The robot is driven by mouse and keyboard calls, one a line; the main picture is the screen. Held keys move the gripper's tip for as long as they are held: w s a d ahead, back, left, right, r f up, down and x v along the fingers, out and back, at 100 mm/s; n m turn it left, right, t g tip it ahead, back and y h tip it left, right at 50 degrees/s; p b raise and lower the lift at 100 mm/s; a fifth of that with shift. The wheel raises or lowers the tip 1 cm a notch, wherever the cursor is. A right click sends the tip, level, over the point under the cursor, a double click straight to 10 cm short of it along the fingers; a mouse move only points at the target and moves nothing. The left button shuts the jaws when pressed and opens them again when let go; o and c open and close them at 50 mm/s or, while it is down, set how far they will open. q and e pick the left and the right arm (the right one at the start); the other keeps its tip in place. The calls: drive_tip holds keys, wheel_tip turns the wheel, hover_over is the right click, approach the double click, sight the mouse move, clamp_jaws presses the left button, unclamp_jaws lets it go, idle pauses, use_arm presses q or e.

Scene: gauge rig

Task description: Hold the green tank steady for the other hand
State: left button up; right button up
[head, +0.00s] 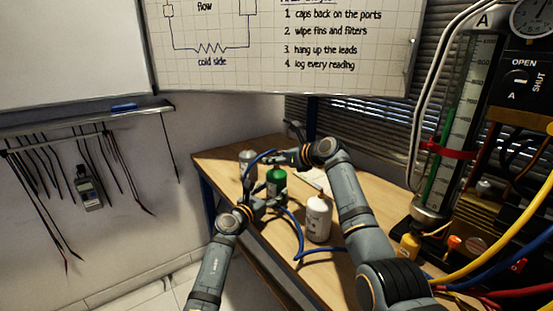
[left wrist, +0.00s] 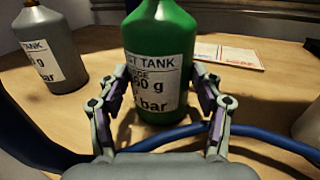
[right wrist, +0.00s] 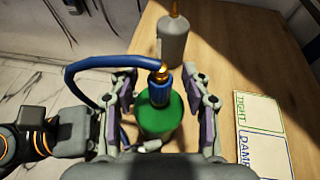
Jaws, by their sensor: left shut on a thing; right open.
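The green tank (head: 275,181) stands upright on the wooden bench. In the left wrist view the tank (left wrist: 160,50) shows its white label between the fingers of my left gripper (left wrist: 160,105), which is shut on it low on its body. My right gripper (head: 277,158) is above the tank. In the right wrist view my right gripper (right wrist: 160,85) is open, its fingers on either side of the blue hose end (right wrist: 160,88) over the tank top (right wrist: 160,118). A brass tip shows at the hose end. Whether the hose end is seated on the tank, I cannot tell.
A grey bottle (head: 246,160) stands behind left of the tank, and a white bottle (head: 318,220) stands in front right. A blue hose (head: 296,228) lies on the bench (head: 285,257). A printed card (right wrist: 261,130) lies flat nearby. The gauge rig (head: 455,120) with cables is at right.

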clamp_jaws()
idle(0.5)
use_arm(q)
drive_tip(key=shift+f, duration=0.1)
use_arm(e)
drive_tip(key=shift+w+r, duration=0.1)
drive_tip(key=shift+r, duration=0.15)
drive_tip(key=shift+r, duration=0.1)
drive_tip(key=shift+r, duration=2.4)
use_arm(q)
drive_tip(key=o, duration=1.5)
